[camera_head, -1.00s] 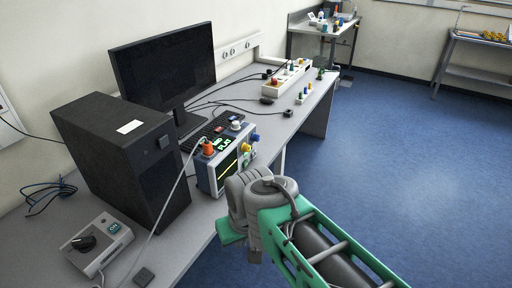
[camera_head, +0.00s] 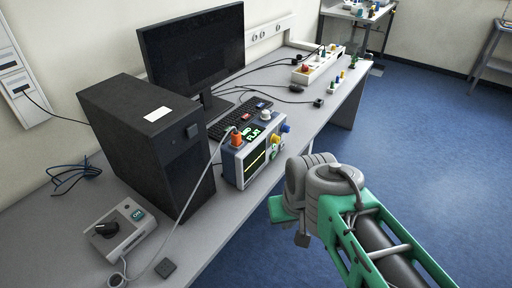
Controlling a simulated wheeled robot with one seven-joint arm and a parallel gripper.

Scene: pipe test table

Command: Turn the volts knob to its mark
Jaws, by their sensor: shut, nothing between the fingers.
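A small oscilloscope (camera_head: 250,165) with a lit screen stands at the bench's edge. It has a blue knob (camera_head: 285,128) and a yellow knob (camera_head: 275,140) on its front. No volts lettering or mark is readable, so I cannot tell which knob is the volts one. My arm reaches in from the lower right, its grey joint beside the oscilloscope and apart from it. I cannot make out my gripper's fingers; the arm hides that area.
A black computer tower (camera_head: 150,140), a monitor (camera_head: 192,55) and a keyboard (camera_head: 238,117) stand on the grey bench. The cable runs past the grey box. Blue floor right of the bench is clear.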

